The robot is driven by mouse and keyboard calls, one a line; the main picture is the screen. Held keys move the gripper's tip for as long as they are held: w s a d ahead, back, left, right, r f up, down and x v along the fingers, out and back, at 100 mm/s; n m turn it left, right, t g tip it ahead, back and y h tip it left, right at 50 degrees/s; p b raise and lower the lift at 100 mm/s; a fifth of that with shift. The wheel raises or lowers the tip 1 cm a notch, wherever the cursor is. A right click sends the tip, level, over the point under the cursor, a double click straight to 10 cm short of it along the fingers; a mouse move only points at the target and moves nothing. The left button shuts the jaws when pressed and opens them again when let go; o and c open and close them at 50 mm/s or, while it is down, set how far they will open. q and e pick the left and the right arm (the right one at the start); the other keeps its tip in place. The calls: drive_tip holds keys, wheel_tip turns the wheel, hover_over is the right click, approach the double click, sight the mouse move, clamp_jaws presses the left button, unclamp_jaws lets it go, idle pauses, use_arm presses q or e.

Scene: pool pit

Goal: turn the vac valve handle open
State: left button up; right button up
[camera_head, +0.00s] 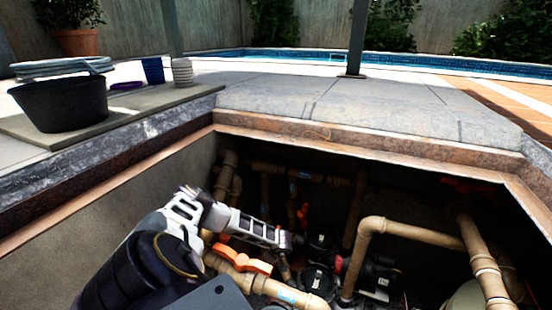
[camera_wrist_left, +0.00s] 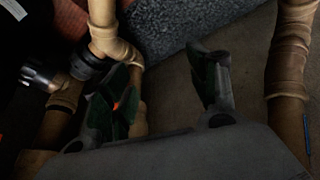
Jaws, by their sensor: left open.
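An orange valve handle (camera_head: 240,258) sits on a tan pipe low in the pit, just below my left forearm in the head view. A smaller red handle (camera_head: 302,215) shows deeper in the pit, and another red handle (camera_head: 470,186) lies in shadow at the right. I cannot read which one is the vac valve. My left arm reaches into the pit; its gripper end is dark and hard to make out there. In the left wrist view my left gripper (camera_wrist_left: 162,72) is open, with nothing between its fingers. A small orange spot (camera_wrist_left: 116,105) shows through the left finger.
Tan pipes (camera_head: 365,245) run through the pit, and a pipe (camera_wrist_left: 288,80) stands right of the fingers in the wrist view. The stone rim (camera_head: 350,142) borders the pit. A black tub (camera_head: 60,105) stands on the deck at left.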

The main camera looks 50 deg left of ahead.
use_arm(q)
drive_tip(key=shift+w+d+f+g+y+b, duration=0.6)
drive_tip(key=shift+d+f+g+y, duration=0.5)
drive_tip(key=shift+d+f+y, duration=0.75)
drive_tip(key=w+d+r+y+b, duration=0.1)
drive_tip(key=w+r+y, duration=0.4)
drive_tip(key=w+r, duration=0.4)
drive_tip(key=shift+w+d+r+t, duration=0.2)
drive_tip(key=shift+w+d+t, duration=0.1)
drive_tip(key=shift+w, duration=0.2)
use_arm(e)
drive_tip(key=shift+m+t+y, duration=0.3)
drive_tip(key=shift+t+y, duration=0.1)
drive_tip(key=shift+t, duration=0.2)
drive_tip(key=f, duration=0.2)
drive_tip(key=a+f, duration=0.1)
drive_tip(key=f, duration=0.2)
drive_tip(key=shift+f, duration=0.35)
drive_tip(key=shift+w, duration=0.1)
